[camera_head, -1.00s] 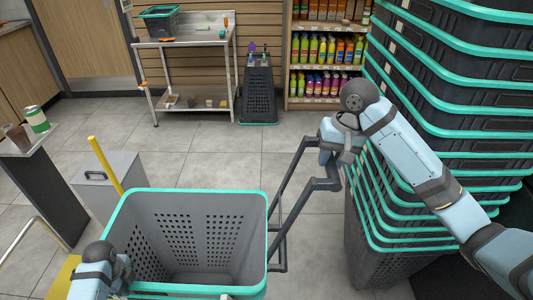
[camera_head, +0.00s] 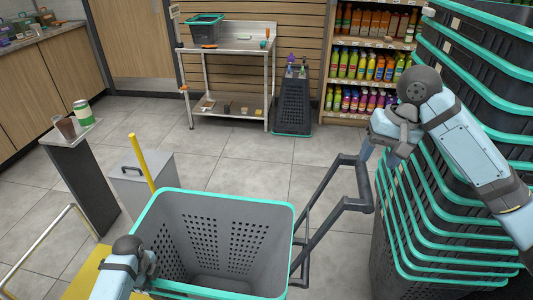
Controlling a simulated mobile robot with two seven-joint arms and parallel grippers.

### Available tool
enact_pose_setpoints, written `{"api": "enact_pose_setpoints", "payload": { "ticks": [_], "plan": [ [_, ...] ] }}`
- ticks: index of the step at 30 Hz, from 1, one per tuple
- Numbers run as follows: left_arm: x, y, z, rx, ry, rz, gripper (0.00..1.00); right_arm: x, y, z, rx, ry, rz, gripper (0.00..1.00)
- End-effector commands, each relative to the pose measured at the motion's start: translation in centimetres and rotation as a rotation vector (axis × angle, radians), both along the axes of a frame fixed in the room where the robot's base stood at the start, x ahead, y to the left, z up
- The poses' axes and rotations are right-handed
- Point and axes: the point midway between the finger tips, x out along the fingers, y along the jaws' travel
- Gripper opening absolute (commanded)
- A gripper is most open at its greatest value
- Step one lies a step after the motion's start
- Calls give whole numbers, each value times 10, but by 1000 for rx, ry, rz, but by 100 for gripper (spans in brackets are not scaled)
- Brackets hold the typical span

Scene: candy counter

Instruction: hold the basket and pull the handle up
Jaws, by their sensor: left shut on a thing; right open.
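A dark grey basket (camera_head: 215,240) with a teal rim stands at the bottom centre, empty inside. Its dark handle (camera_head: 340,180) extends from the basket's right side, up and to the right. My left gripper (camera_head: 150,272) is at the basket's near left rim and is shut on it; the fingertips are mostly hidden. My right gripper (camera_head: 372,148) is open beside the upper end of the handle. Its fingers are small and partly hidden, so I cannot tell whether they touch the handle.
A tall stack of teal-rimmed baskets (camera_head: 440,235) stands close on the right, behind my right arm. A small stand (camera_head: 85,170) with a can and a cup and a grey bin (camera_head: 140,185) are at left. A steel table (camera_head: 225,48) and bottle shelves (camera_head: 370,65) stand behind. Open floor lies between.

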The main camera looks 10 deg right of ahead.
Motion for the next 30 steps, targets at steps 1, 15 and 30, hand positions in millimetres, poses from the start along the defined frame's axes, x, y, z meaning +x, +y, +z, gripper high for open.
{"api": "enact_pose_setpoints", "payload": {
  "ticks": [1, 15, 30],
  "plan": [
    [0, -1, 0, -2, 3, 0, 0, 0, -2, 5, -2, -2, -1, 55],
    [0, -1, 0, -3, 2, 0, 34, -1, -2, 10, 0, 1, -1, 55],
    [1, 0, 10, -2, -2, -1, 57, -1, -2, 9, 0, 0, -1, 55]
  ]
}}
